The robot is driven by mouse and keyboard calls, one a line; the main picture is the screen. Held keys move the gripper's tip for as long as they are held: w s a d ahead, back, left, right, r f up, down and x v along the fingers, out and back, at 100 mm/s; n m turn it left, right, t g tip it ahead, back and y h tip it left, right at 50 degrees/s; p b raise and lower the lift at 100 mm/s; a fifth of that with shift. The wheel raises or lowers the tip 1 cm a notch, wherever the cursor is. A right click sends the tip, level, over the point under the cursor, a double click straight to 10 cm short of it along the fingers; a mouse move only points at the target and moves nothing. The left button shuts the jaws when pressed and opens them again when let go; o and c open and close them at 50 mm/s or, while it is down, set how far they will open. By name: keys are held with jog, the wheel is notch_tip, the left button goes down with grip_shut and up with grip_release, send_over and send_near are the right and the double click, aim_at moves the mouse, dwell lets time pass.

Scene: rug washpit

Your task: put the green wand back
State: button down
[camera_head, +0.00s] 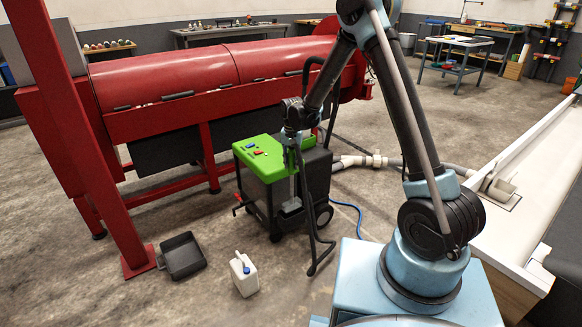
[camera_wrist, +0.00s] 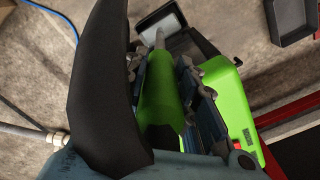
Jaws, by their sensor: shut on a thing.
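The green wand (camera_wrist: 158,92) is between the fingers of my gripper (camera_wrist: 163,70) in the wrist view, and the gripper is shut on it. Its thin grey lance (camera_wrist: 160,40) points away toward a pale rectangular holder (camera_wrist: 168,20). I cannot tell whether the tip is inside it. In the head view my gripper (camera_head: 292,140) is at the right edge of the green-topped washer cart (camera_head: 262,158). The lance (camera_head: 292,186) hangs near upright along the cart's side, with its lower end by a grey holder part (camera_head: 291,206). My gripper mostly hides the wand's green body there.
A black hose (camera_head: 313,220) loops beside the cart to the floor. A white jug (camera_head: 244,273) and black tray (camera_head: 183,256) stand on the floor in front. A red machine (camera_head: 215,85) is behind. A pale-rimmed pit (camera_head: 525,180) lies at right; a blue hose (camera_head: 352,210) crosses the floor.

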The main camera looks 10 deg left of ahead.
aim_at(292, 181)
notch_tip(292, 181, down, 9)
jog(key=shift+r, duration=0.15)
dwell(0.8)
jog(key=shift+s+a+f, duration=0.1)
jog(key=shift+f, duration=0.4)
dwell(0.6)
jog(key=c, duration=1.2)
grip_release()
jog(key=shift+r, duration=0.1)
